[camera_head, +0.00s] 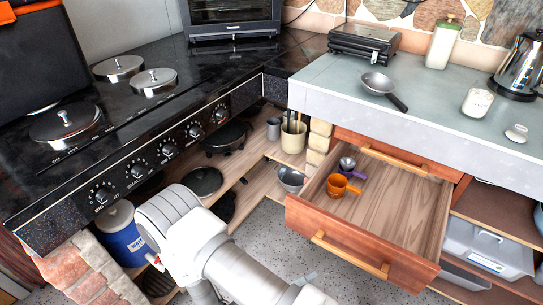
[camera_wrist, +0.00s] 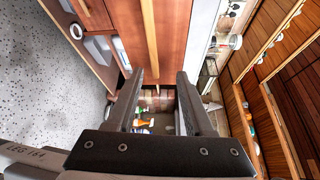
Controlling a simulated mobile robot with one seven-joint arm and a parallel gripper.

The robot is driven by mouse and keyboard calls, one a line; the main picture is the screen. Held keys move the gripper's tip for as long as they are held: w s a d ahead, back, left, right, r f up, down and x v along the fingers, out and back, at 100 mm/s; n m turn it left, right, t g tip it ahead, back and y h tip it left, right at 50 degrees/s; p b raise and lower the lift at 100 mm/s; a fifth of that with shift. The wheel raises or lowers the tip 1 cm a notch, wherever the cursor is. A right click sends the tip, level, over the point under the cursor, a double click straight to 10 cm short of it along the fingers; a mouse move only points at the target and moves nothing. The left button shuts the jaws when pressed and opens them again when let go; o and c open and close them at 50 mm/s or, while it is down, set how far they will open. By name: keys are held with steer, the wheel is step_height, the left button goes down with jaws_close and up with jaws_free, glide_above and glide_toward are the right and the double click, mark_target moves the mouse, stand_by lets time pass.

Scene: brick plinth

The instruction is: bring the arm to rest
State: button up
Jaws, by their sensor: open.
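My gripper (camera_wrist: 160,76) shows in the wrist view with its two dark fingers spread apart and nothing between the tips. Through the gap behind the fingers I see part of a cabinet front and some small objects, too small to name. In the head view my white arm rises from the bottom edge, in front of the lower shelves and left of the open drawer. I cannot make out the gripper's fingers there.
The black stove (camera_head: 110,115) is at left. The grey counter (camera_head: 433,98) bears a pan (camera_head: 377,83) and a kettle (camera_head: 520,67). Speckled floor (camera_head: 275,235) is clear.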

steer(key=s+d+r+n+g+y+p, duration=0.1)
steer(key=r+n+y+p, duration=0.4)
steer(key=r+n, duration=0.5)
steer(key=s+d+r+n+y+p, duration=0.1)
steer(key=r+n+y+p, duration=0.4)
steer(key=r+n, duration=0.6)
steer(key=s+d+r+n+g+y+p, duration=0.1)
steer(key=r+n+y+p, duration=0.4)
steer(key=r, duration=2.6)
steer(key=s+d+n, duration=0.1)
steer(key=d+n, duration=0.1)
steer(key=n, duration=0.4)
steer(key=shift+d+g+y, duration=0.3)
steer(key=shift+d, duration=0.05)
